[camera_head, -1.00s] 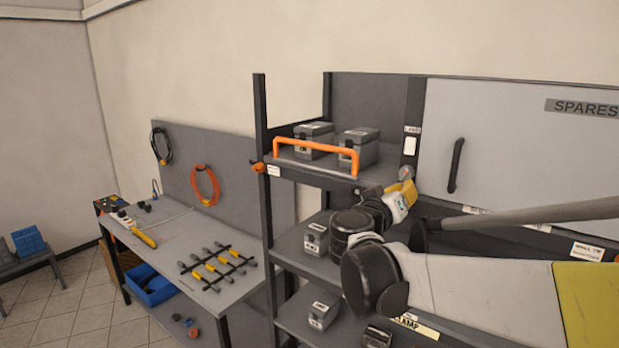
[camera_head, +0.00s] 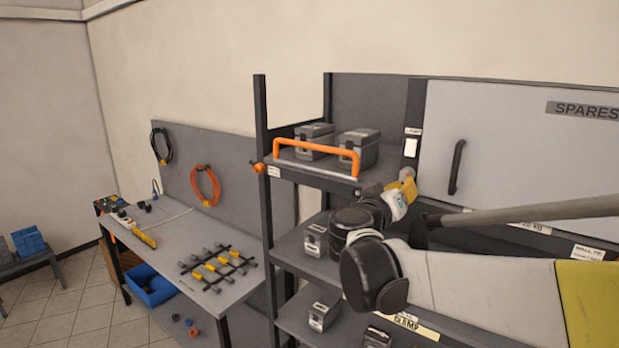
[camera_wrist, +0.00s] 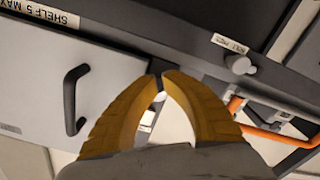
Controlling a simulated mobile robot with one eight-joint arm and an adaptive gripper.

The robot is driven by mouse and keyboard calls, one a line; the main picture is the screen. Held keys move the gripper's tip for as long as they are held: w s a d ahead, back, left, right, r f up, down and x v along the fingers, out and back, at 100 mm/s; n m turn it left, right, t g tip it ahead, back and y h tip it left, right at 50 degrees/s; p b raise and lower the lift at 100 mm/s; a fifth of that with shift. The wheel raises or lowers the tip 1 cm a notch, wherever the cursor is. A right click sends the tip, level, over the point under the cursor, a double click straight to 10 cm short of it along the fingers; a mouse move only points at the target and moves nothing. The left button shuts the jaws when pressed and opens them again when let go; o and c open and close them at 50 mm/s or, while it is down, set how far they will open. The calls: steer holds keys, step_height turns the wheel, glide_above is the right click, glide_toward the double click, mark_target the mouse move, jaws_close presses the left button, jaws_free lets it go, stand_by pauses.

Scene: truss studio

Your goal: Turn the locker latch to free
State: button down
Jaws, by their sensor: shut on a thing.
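The locker is the grey cabinet with the SPARES door (camera_head: 520,140) on the right in the head view. Its black bar handle (camera_head: 456,167) also shows in the wrist view (camera_wrist: 70,100). A small round latch knob (camera_head: 407,172) sits on the dark post left of the door. My gripper (camera_head: 408,184) is right at this knob, with yellow fingers. In the wrist view my gripper (camera_wrist: 162,82) has its fingertips close together, shut on the latch. A pale round bit (camera_wrist: 160,96) shows between the fingers; most of the latch is hidden, and its turn angle is unclear.
A shelf rack beside the locker holds grey boxes (camera_head: 357,147) and an orange rail (camera_head: 316,142) along its front. A pale knob (camera_wrist: 239,65) is near my fingers. A grey bar (camera_head: 530,213) crosses low before the locker. A workbench (camera_head: 190,240) stands left.

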steer(key=shift+s+d+r+b, duration=0.15)
steer(key=shift+d+r+b, duration=0.15)
steer(key=shift+d+r, duration=0.05)
stand_by(0.5)
steer(key=v, duration=0.6)
steer(key=shift+s+d+f, duration=0.25)
steer(key=shift+s+f, duration=0.05)
steer(key=shift+f, duration=0.1)
